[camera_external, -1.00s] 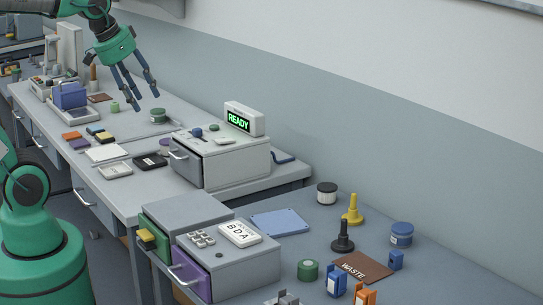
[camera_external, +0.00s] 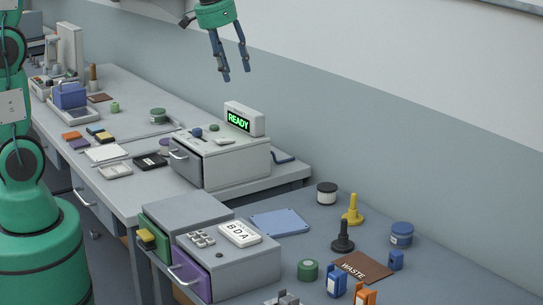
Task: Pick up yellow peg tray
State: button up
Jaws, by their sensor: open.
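A yellow peg (camera_external: 352,211) stands upright on a wide round base on the front grey worktop. It is the clearest yellow peg-like thing in view; I cannot make out a separate yellow tray. A black peg (camera_external: 342,238) of similar shape stands just in front of it. My gripper (camera_external: 235,75) is open and empty, with its blue fingers pointing down. It hangs high in the air, above the READY display in the picture and well up and left of the yellow peg.
A grey box with the READY display (camera_external: 244,119) stands below my gripper in the picture. Around the pegs are a black-lidded jar (camera_external: 327,193), a blue jar (camera_external: 401,234), a brown WASTE mat (camera_external: 362,267) and a blue plate (camera_external: 280,222). A drawer unit (camera_external: 244,265) stands at the left.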

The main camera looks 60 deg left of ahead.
jog(key=w+d+f+g+p, duration=0.1)
jog(key=w+d+f+p, duration=0.3)
jog(key=w, duration=0.5)
jog(key=w+d+f+g+p, duration=0.1)
jog(key=w+d+f+p, duration=0.1)
jog(key=w+d+f, duration=0.45)
jog(key=w+d+f+p, duration=0.2)
jog(key=w+d+f, duration=0.2)
jog(key=f, duration=0.3)
jog(key=w+d+f+g+p, duration=0.1)
jog(key=w+d+f+p, duration=0.1)
jog(key=w+d+f, duration=0.2)
jog(key=w+f, duration=0.3)
jog(key=shift+w+d+f+p, duration=0.15)
jog(key=shift+d+f+p, duration=0.1)
jog(key=shift+d+p, duration=0.15)
send_over(353, 209)
jog(key=shift+w+a+f, duration=0.1)
jog(key=shift+w+f, duration=0.05)
jog(key=shift+f, duration=1.3)
jog(key=shift+w+a+f, duration=0.1)
jog(key=shift+f, duration=1.3)
jog(key=shift+w+a+f, duration=0.1)
jog(key=shift+w+f, duration=0.05)
jog(key=shift+f, duration=1.3)
jog(key=shift+f, duration=2.55)
